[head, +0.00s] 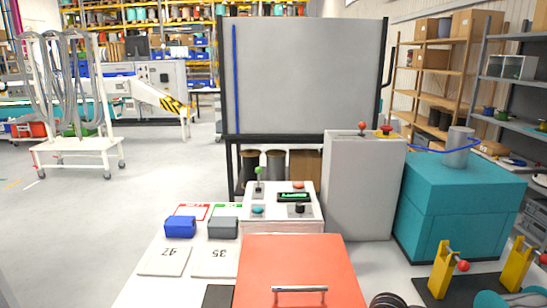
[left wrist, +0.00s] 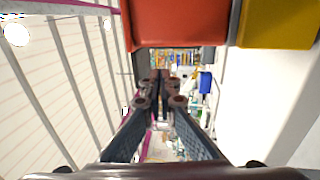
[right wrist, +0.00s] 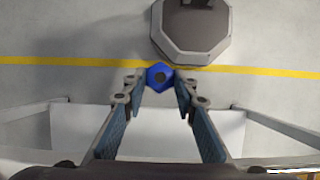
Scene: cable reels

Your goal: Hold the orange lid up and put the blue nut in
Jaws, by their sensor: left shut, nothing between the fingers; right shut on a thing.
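The orange lid (head: 300,258) fills the bottom middle of the head view, with a metal bar handle (head: 300,289) near its lower edge. The view does not show whether it is raised, and the space under it is hidden.
A control box (head: 280,222) with a green-tipped lever stands behind the lid. Blue (head: 180,227) and grey (head: 223,228) blocks and numbered cards lie to its left. A grey cabinet (head: 363,190) and teal box (head: 460,205) stand right. A grey octagonal object (right wrist: 192,50) lies beyond the nut.

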